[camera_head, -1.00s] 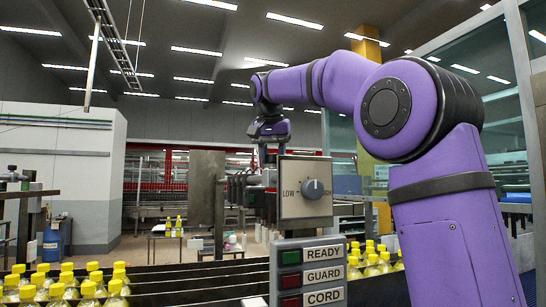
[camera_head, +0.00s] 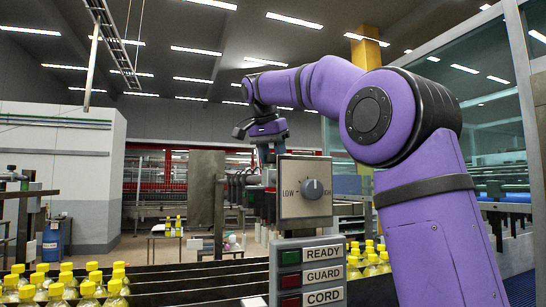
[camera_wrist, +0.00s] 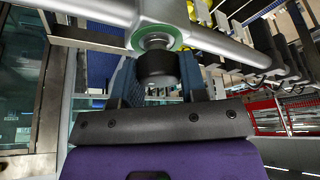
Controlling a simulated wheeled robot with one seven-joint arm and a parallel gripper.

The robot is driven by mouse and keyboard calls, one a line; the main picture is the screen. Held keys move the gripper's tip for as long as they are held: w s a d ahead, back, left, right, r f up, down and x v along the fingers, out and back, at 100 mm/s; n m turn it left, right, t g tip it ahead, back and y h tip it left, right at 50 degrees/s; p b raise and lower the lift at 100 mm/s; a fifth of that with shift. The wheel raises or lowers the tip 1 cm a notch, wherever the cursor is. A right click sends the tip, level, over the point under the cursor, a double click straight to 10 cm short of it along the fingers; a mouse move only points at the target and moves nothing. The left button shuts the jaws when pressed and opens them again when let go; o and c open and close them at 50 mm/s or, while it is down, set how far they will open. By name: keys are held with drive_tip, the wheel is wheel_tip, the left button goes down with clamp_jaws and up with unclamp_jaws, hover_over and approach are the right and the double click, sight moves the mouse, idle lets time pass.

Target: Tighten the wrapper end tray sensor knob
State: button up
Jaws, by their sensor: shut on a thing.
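In the wrist view a round dark knob (camera_wrist: 155,67) sits below a green ring (camera_wrist: 158,38) on a grey metal bracket. My gripper (camera_wrist: 158,84) has its two blue fingers on either side of this knob and is shut on it. The fingers hide parts of the knob's sides. In the head view my gripper (camera_head: 263,152) points down behind the upper left of a dial panel (camera_head: 290,210), and the knob it holds cannot be made out there.
The panel's grey LOW–HIGH dial (camera_head: 312,189) stands in front of my gripper. Below it is a READY, GUARD and CORD light panel (camera_head: 308,273). Yellow-capped bottles (camera_head: 65,285) line the conveyor. Metal rails (camera_wrist: 215,43) run close beside the knob.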

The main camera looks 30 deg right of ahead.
drive_tip(key=shift+r, duration=0.15)
drive_tip(key=o, duration=0.9)
drive_tip(key=shift+s, duration=0.1)
drive_tip(key=shift+v, duration=5.3)
drive_tip(key=shift+a, duration=0.1)
